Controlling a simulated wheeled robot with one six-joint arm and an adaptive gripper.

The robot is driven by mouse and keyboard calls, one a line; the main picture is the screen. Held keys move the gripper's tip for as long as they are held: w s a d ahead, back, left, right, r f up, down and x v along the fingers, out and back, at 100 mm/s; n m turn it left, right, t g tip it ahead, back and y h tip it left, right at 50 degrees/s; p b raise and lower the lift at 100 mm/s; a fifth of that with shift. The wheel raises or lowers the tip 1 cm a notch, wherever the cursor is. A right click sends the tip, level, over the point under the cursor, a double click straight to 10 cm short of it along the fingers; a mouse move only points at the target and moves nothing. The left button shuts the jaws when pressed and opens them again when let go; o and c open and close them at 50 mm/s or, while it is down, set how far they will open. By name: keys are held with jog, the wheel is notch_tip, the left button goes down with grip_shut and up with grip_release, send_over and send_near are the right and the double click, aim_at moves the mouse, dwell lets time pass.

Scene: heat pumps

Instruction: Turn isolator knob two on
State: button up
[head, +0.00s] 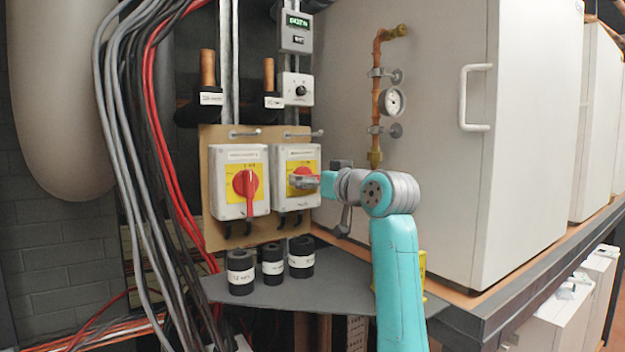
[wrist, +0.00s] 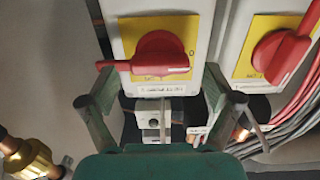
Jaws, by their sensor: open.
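Two grey isolator boxes with red knobs on yellow plates hang side by side on a brown board. In the head view the left knob (head: 245,183) has its handle pointing down. The right knob (head: 302,178) is partly hidden by my gripper (head: 326,181). The box labels are too small to read surely. The wrist view looks turned over; there the nearer knob (wrist: 160,53) lies with its handle level, pointing left. My open gripper (wrist: 158,72) has one finger on each side of it. The handle's end meets the left fingertip; I cannot tell if they touch. The other knob (wrist: 283,50) is to the right.
A large white cabinet (head: 430,130) stands right of the boxes, with a copper pipe and gauge (head: 392,101) on its side. Several black labelled cylinders (head: 272,266) stand on the grey shelf (head: 330,290) below. Grey and red cables (head: 150,120) run down on the left.

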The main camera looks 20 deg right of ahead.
jog(key=shift+w, duration=0.15)
jog(key=shift+c, duration=0.2)
jog(key=c, duration=1.1)
jog(key=shift+o, duration=0.2)
